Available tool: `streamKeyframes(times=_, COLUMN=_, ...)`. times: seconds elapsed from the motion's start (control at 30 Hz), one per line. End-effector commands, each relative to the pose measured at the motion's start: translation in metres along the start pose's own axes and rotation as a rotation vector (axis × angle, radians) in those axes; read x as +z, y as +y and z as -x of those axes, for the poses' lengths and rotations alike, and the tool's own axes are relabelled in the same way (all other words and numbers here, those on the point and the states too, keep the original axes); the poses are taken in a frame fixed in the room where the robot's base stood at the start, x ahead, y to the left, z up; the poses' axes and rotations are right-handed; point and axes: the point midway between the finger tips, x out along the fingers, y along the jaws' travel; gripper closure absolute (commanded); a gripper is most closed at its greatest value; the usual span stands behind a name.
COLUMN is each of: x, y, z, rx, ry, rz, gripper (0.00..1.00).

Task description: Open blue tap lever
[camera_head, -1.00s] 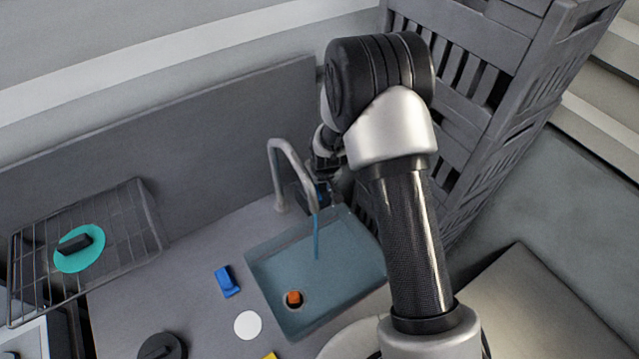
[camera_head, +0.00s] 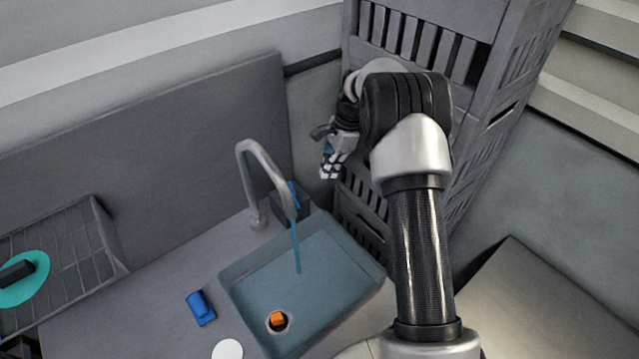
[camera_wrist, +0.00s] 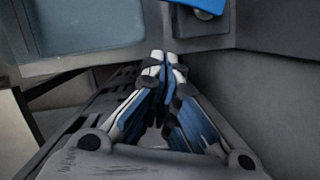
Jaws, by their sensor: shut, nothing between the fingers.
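The blue tap lever (camera_head: 294,194) stands on a dark box (camera_head: 289,208) behind the sink, beside the curved grey faucet (camera_head: 262,150). A thin blue stream of water (camera_head: 296,248) falls from the spout into the sink. The lever is partly hidden by the spout. A blue piece, which looks like the lever, crosses the top edge of the wrist view (camera_wrist: 207,8). My gripper (camera_head: 331,171) is raised to the right of the lever, apart from it. Its fingers (camera_wrist: 165,58) are together with nothing between them.
The blue-grey sink (camera_head: 235,290) has an orange block (camera_head: 277,319) at its drain. A blue object (camera_head: 201,307) and a white disc (camera_head: 228,349) lie left of it. A wire rack (camera_head: 75,245) holds a teal plate (camera_head: 35,285). Stacked grey crates (camera_head: 470,60) stand close behind my arm.

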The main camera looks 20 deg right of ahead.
Motion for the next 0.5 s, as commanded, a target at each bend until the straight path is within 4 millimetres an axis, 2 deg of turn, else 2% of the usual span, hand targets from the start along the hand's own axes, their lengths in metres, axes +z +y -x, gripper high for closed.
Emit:
streamKeyframes(times=0.4, x=0.000, y=0.002, z=-0.088, rx=0.005, ry=0.000, rz=0.004, gripper=1.00)
streamKeyframes(times=0.43, x=0.000, y=0.002, z=-0.094, rx=0.005, ry=0.000, rz=0.004, gripper=1.00)
streamKeyframes(times=0.5, x=0.014, y=0.001, z=-0.094, rx=0.002, ry=0.001, rz=0.007, gripper=1.00)
